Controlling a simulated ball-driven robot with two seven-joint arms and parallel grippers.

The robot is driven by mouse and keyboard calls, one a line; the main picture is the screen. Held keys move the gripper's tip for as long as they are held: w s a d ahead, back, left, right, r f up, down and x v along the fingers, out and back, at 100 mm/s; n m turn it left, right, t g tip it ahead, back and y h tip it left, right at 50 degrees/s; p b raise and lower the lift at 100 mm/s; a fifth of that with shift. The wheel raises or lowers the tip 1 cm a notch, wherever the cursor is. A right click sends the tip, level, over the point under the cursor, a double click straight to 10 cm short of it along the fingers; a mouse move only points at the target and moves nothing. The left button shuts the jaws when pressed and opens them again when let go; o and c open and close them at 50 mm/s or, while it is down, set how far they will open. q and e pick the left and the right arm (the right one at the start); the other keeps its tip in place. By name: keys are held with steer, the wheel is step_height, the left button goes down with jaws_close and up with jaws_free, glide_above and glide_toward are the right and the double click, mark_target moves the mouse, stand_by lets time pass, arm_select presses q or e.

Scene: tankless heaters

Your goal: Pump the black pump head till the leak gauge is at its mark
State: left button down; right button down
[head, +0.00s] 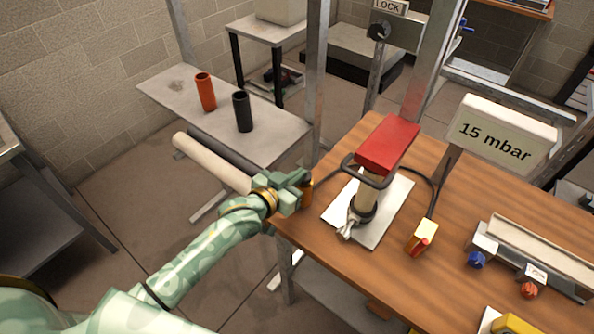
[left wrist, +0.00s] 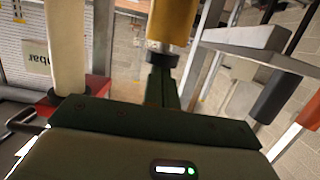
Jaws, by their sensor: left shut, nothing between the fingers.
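My left gripper (head: 296,188) is shut and empty at the left edge of the wooden table. In the left wrist view, which is upside down, its dark fingers (left wrist: 163,88) reach to the black pump head (left wrist: 163,57) at the end of a yellow barrel. They look very close or touching; I cannot tell which. In the head view the orange-brown barrel (head: 307,191) shows just past the fingers, and the head is hidden. The leak gauge (head: 505,136) is a white box reading 15 mbar; I see no mark on it. My right gripper is not in view.
Right of my gripper a red block (head: 388,146) tops a pale column on a white plate (head: 393,220), with a black loop around it. A side bench holds an orange cup (head: 205,91) and a black cup (head: 242,111).

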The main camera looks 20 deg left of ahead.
arm_select(q)
steer(key=shift+s+f, duration=0.1)
steer(key=shift+f, duration=0.1)
step_height(320, 180, up, 5)
steer(key=p, duration=0.5)
steer(key=v, duration=0.9)
steer(key=shift+s+a+f+p, duration=0.15)
steer(key=shift+s+f+p, duration=0.1)
steer(key=shift+s+p, duration=0.2)
stand_by(0.7)
